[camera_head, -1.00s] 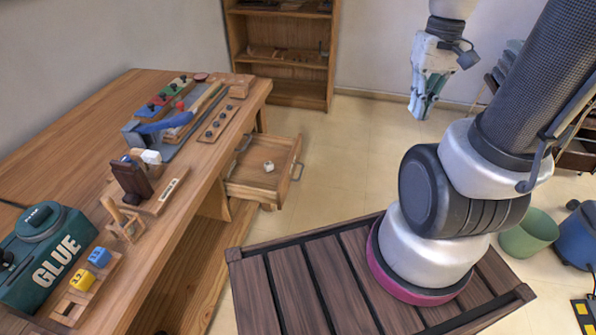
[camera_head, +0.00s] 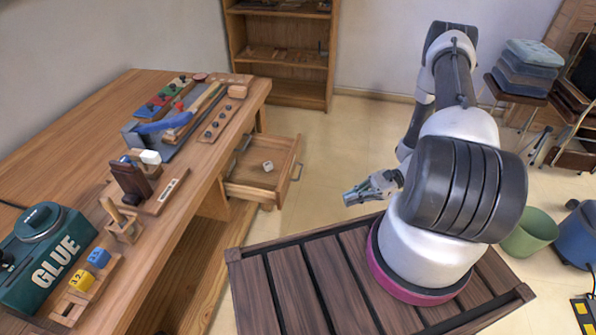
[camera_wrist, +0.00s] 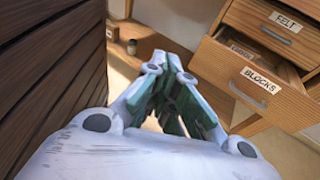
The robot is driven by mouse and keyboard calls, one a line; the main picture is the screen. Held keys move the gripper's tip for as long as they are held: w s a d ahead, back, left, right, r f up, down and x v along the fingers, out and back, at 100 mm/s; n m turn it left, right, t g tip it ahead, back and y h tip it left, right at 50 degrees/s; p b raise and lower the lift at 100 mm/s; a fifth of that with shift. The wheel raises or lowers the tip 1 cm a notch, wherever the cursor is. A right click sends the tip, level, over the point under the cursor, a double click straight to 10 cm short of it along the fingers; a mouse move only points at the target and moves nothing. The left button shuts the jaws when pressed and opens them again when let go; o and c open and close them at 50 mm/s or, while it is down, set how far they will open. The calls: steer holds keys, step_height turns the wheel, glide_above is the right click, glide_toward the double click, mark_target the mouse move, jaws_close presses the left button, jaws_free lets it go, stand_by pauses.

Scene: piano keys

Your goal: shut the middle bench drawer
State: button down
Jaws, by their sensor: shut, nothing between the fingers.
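The bench drawer (camera_head: 252,179) stands pulled out from the right side of the wooden bench in the head view, with a small pale block (camera_head: 268,166) inside. Its front and handle (camera_head: 297,171) face right. In the wrist view the pulled-out drawer front, labelled BLOCKS (camera_wrist: 258,88), is at the right, below a shut drawer labelled FELT (camera_wrist: 275,27). My gripper (camera_head: 349,198) is shut and empty, to the right of the drawer front and apart from it. Its fingers also show in the wrist view (camera_wrist: 165,68), left of the drawer handle.
The bench top (camera_head: 62,139) carries a green GLUE box (camera_head: 55,258), blocks and tools. A slatted wooden platform (camera_head: 300,283) lies under my base. Open floor lies between drawer and shelf (camera_head: 283,90). A green bin (camera_head: 530,232) stands at the right.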

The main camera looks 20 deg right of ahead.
steer(key=w+a+f+m+t, duration=0.2)
steer(key=w+f+m+t, duration=0.1)
steer(key=w+f+t, duration=0.15)
steer(key=m+t, duration=0.2)
steer(key=t, duration=0.2)
glide_toward(290, 169)
steer(key=shift+m+y, duration=0.3)
steer(key=x, duration=0.6)
steer(key=shift+w+f, duration=0.1)
steer(key=shift+f, duration=0.25)
steer(key=shift+w+a, duration=0.25)
steer(key=shift+a, duration=0.2)
steer(key=x, duration=1.6)
steer(key=shift+w+a+r, duration=0.1)
steer(key=shift+w+a, duration=0.15)
steer(key=shift+w, duration=0.05)
